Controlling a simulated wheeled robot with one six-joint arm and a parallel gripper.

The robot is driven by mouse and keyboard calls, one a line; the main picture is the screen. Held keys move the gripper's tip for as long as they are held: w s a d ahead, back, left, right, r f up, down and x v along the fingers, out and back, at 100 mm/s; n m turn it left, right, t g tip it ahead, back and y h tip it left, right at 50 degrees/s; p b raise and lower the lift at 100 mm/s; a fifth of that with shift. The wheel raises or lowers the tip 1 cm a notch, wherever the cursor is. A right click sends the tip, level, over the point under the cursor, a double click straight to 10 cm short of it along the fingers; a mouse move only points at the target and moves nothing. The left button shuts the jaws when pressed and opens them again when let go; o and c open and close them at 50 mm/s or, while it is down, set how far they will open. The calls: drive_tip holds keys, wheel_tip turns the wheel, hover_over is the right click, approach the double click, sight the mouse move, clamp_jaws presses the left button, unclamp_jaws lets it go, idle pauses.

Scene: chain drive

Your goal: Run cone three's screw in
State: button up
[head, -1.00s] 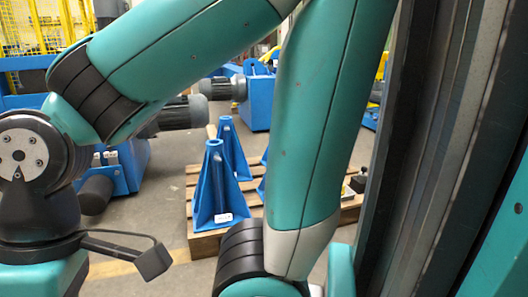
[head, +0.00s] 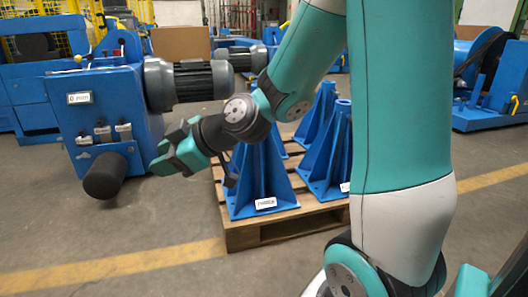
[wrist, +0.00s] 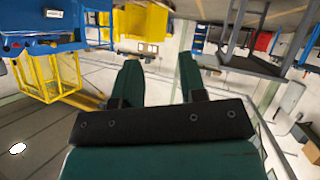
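Several blue cone-shaped stands stand upright on a wooden pallet in the head view. The front one (head: 262,182) bears a small white label (head: 266,204) whose text I cannot read. Another blue stand (head: 333,160) is to its right, partly hidden by my arm. I cannot tell which is cone three, and no screw can be made out. My gripper (head: 166,161) is in the air to the left of the front stand, apart from it, pointing left. In the wrist view my gripper (wrist: 160,80) has its two fingers spread with nothing between them.
A blue machine (head: 110,130) with a grey motor (head: 190,82) and a dark round knob-like part (head: 105,176) stands left of the pallet (head: 250,235). Another blue machine (head: 492,110) is at the right. The floor in front is clear, with a yellow line (head: 120,265).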

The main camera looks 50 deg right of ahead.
drive_tip(key=w+d+f+t+h+b, duration=0.3)
drive_tip(key=w+d+f+t, duration=0.15)
drive_tip(key=d, duration=0.45)
drive_tip(key=s+d+f+m+h+b, duration=0.1)
drive_tip(key=s+d+f+h+b, duration=0.1)
drive_tip(key=d+h, duration=0.45)
drive_tip(key=s+d+f+m+h+b, duration=0.1)
drive_tip(key=d+f+m+h, duration=0.15)
drive_tip(key=d, duration=0.75)
drive_tip(key=s+d+f+m+h+b, duration=0.1)
drive_tip(key=s+d+f+h+b, duration=0.15)
drive_tip(key=d+h, duration=0.45)
drive_tip(key=w+d+p, duration=0.3)
drive_tip(key=w+p, duration=0.1)
drive_tip(key=p, duration=0.1)
drive_tip(key=w+d+y+p, duration=0.1)
drive_tip(key=w+d+p, duration=0.2)
drive_tip(key=w+p, duration=0.2)
drive_tip(key=w+d+y+p, duration=0.1)
drive_tip(key=w+d+p, duration=0.2)
drive_tip(key=w+p, duration=0.2)
drive_tip(key=shift+w+d+f+t+p, duration=0.15)
drive_tip(key=shift+d+t+p, duration=0.15)
drive_tip(key=shift+p, duration=0.2)
drive_tip(key=shift+w+d, duration=0.45)
drive_tip(key=shift+w, duration=0.05)
clamp_jaws()
